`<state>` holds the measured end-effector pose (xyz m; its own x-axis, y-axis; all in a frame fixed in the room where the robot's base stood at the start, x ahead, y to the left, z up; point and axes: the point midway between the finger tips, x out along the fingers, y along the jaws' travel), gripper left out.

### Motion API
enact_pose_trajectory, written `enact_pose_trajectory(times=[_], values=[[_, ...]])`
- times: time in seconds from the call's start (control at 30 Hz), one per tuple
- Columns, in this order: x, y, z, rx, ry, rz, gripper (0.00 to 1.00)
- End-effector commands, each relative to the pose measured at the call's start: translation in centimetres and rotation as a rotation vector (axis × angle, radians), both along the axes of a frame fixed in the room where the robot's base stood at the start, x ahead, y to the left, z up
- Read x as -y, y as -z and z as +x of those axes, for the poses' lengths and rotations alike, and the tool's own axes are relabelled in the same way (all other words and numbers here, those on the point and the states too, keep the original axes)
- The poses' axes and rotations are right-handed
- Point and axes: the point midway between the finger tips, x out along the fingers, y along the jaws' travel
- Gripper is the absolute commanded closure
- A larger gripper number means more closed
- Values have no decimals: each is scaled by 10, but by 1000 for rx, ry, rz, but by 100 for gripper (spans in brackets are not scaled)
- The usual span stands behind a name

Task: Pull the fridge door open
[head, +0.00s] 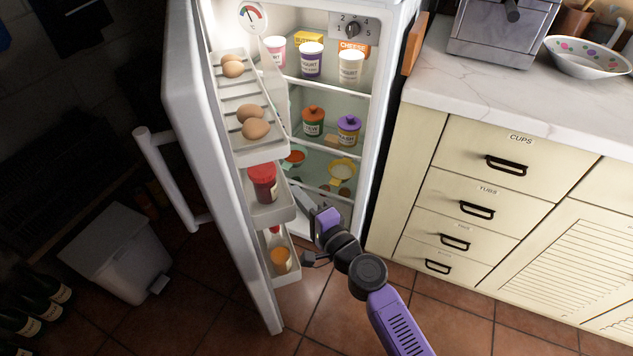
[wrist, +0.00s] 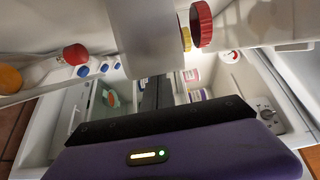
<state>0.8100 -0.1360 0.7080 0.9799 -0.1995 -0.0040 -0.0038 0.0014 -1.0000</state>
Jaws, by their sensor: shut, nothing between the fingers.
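The white fridge door (head: 190,100) stands wide open on the left in the head view, its inner shelves facing right. Its white bar handle (head: 170,180) is on the outer side, away from my gripper. My gripper (head: 303,195) is shut and empty, between the door's lower shelves and the lit fridge interior (head: 325,115). In the wrist view my gripper's dark fingers (wrist: 157,90) lie close together and point into the fridge, near a pale door bin. I cannot tell whether it touches the door.
Door bins hold eggs (head: 253,128), a red-lidded jar (head: 263,183) and an orange-labelled jar (head: 281,260). Fridge shelves hold yogurt tubs (head: 311,60) and lidded pots. A drawer cabinet (head: 480,190) stands right of the fridge. A white bin (head: 118,250) and bottles (head: 40,300) are left.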

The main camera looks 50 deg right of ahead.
Motion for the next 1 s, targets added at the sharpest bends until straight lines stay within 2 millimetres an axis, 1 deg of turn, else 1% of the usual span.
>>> enact_pose_trajectory(times=[0.03,0.27,0.47,0.7,1.0], values=[[-13,-1,2,-3,13,2,100],[-60,-2,10,-2,104,3,100],[-100,-5,20,3,129,1,100],[-148,-5,38,6,127,3,100],[-200,-3,65,9,126,2,100]])
